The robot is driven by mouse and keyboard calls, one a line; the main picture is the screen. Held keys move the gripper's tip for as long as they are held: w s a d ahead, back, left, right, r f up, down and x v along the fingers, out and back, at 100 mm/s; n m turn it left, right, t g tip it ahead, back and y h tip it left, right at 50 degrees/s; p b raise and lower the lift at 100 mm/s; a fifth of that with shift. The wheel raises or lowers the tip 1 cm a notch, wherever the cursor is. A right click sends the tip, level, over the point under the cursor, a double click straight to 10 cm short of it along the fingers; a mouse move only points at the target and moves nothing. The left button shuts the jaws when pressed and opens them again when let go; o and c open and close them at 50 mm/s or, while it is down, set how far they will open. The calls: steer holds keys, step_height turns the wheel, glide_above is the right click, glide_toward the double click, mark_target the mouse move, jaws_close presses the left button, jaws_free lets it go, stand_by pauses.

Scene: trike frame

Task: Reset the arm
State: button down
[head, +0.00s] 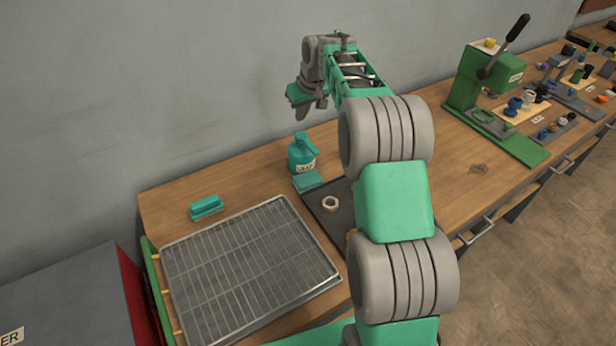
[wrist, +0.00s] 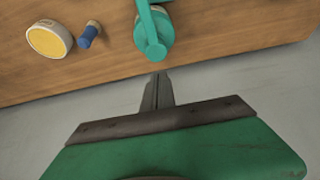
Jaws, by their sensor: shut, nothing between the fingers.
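My arm is raised over the workbench (head: 240,185), stretched out toward the wall. My gripper (head: 301,113) hangs at its far end, high above the bench's back edge and above a teal bottle (head: 302,155). In the wrist view my gripper (wrist: 157,92) points past the bench edge, its fingers together with nothing between them. The teal bottle (wrist: 152,32) appears just beyond the fingertips there, apart from them as far as I can tell.
A wire rack tray (head: 245,262) and a teal block (head: 206,207) are at left. A nut (head: 330,203) lies on a dark mat. A green lever press (head: 485,80) stands right. The wrist view shows a yellow-faced round item (wrist: 50,40) and a blue piece (wrist: 88,34).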

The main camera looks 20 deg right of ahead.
step_height(320, 180, up, 2)
steer(key=shift+r+p, duration=0.1)
steer(key=shift+p, duration=0.35)
steer(key=s+a+r+m, duration=0.1)
steer(key=s+a+r, duration=0.2)
steer(key=s, duration=0.5)
steer(key=s+a+r, duration=0.2)
steer(key=s+r, duration=0.2)
steer(key=s, duration=0.3)
steer(key=s+a+f, duration=0.1)
steer(key=s+f, duration=0.2)
steer(key=s, duration=0.7)
steer(key=s+a+f+m+h+b, duration=0.1)
steer(key=s+f, duration=0.1)
steer(key=s, duration=0.8)
steer(key=shift+s+f+m, duration=0.3)
steer(key=shift+f, duration=0.1)
